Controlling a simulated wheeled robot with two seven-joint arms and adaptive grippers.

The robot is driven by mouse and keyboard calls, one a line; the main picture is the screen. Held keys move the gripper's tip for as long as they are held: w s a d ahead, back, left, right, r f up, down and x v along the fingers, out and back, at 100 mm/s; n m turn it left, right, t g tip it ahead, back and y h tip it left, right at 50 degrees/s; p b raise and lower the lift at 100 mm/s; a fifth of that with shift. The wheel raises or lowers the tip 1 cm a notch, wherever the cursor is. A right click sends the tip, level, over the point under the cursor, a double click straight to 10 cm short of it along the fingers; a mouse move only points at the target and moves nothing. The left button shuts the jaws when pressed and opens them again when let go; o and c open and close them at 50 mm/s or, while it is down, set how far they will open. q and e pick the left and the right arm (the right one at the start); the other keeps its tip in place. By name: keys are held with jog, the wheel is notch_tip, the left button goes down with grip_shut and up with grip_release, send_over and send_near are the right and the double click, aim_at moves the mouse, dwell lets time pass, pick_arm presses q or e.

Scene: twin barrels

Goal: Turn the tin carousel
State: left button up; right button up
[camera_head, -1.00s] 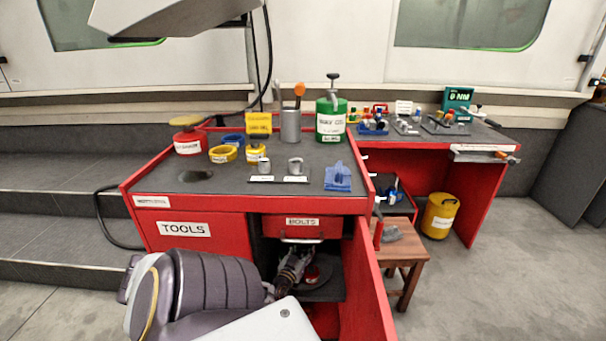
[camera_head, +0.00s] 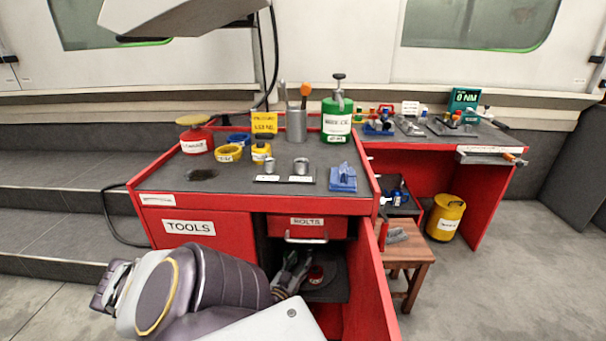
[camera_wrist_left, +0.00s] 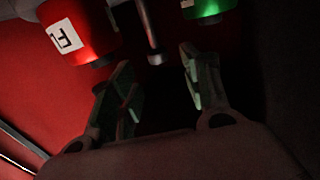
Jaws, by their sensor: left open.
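The tin carousel (camera_head: 327,291) is a dark round platform inside the open compartment of the red bench, under the bolts drawer. A red tin (camera_head: 316,275) shows on it, partly in shadow. In the left wrist view, a red tin with a white label (camera_wrist_left: 80,32) is at upper left. A green tin (camera_wrist_left: 207,8) is at the top right, and a thin metal post (camera_wrist_left: 149,32) stands between them. My left gripper (camera_head: 294,264) reaches into the compartment. In the wrist view its two fingers (camera_wrist_left: 158,82) are apart, with nothing held between them. My right gripper is out of view.
An open red door (camera_head: 370,285) stands to the right of the compartment. The bolts drawer (camera_head: 307,226) is above it. A wooden stool (camera_head: 412,250) stands to the right.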

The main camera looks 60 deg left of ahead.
pick_arm(q)
jog(key=shift+v, duration=2.1)
